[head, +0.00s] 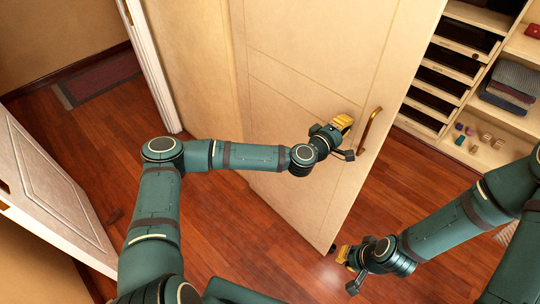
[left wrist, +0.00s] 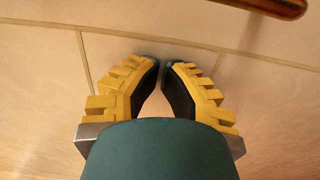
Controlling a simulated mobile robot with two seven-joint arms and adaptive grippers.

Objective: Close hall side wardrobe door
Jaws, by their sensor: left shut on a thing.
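The cream wardrobe door (head: 290,60) stands open at an angle, its free edge toward the right in the head view. A bronze bar handle (head: 370,128) is near that edge. My left gripper (head: 343,123) is at the door's face, just left of the handle and apart from it. In the left wrist view its yellow fingers (left wrist: 164,65) are nearly together against the door panel (left wrist: 50,80), with the handle (left wrist: 270,6) at the top right, outside them. My right gripper (head: 345,258) is low, near the door's bottom corner; its finger opening is not clear.
Wardrobe shelves (head: 440,85) with folded clothes (head: 508,85) and small items stand open to the right of the door. A white door (head: 50,190) is at the left, and a dark mat (head: 100,78) lies beyond it. The wooden floor (head: 230,215) is clear around the door.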

